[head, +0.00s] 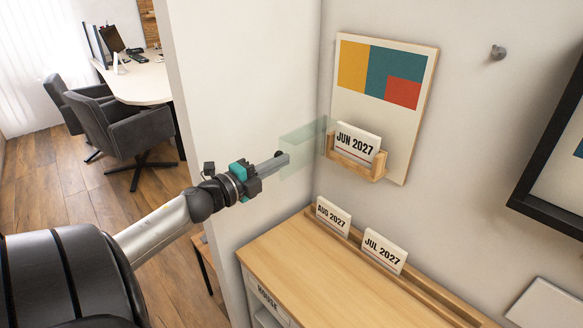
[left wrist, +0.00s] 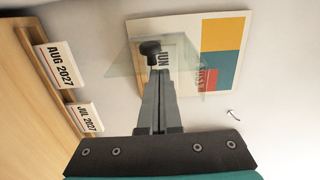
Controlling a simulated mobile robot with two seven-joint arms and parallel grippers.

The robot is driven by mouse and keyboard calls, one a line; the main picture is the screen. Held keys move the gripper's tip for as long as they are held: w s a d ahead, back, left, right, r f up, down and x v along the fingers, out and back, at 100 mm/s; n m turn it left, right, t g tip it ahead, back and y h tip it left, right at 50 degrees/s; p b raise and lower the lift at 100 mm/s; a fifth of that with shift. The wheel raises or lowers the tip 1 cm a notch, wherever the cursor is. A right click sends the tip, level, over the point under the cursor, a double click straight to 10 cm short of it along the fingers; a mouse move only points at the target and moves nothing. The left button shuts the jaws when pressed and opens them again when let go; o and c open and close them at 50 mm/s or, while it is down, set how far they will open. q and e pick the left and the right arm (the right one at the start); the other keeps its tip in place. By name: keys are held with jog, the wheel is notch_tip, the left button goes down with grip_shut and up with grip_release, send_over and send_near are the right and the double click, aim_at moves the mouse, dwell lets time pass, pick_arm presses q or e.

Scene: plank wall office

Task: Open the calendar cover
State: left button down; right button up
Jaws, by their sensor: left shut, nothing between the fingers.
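The calendar (head: 372,125) is a pale wall board with yellow, blue and red blocks; it also shows in the left wrist view (left wrist: 222,45). A JUN 2027 card (head: 356,146) stands in its wooden holder (head: 357,168). The clear greenish cover (head: 305,145) stands swung out from the holder's left side, with the card's front uncovered in the head view. My left gripper (head: 284,159) is shut and empty at the cover's dark knob (left wrist: 150,47). Whether the fingertips touch the knob or cover is unclear. My right gripper is out of view.
Below, a wooden cabinet top (head: 300,262) has a rail with an AUG 2027 card (head: 333,217) and a JUL 2027 card (head: 384,250). A wall corner (head: 245,100) stands behind my left gripper. A wall peg (head: 498,52) and black frame (head: 535,185) are at right.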

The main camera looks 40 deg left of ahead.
pick_arm(q)
jog(key=shift+a, duration=1.15)
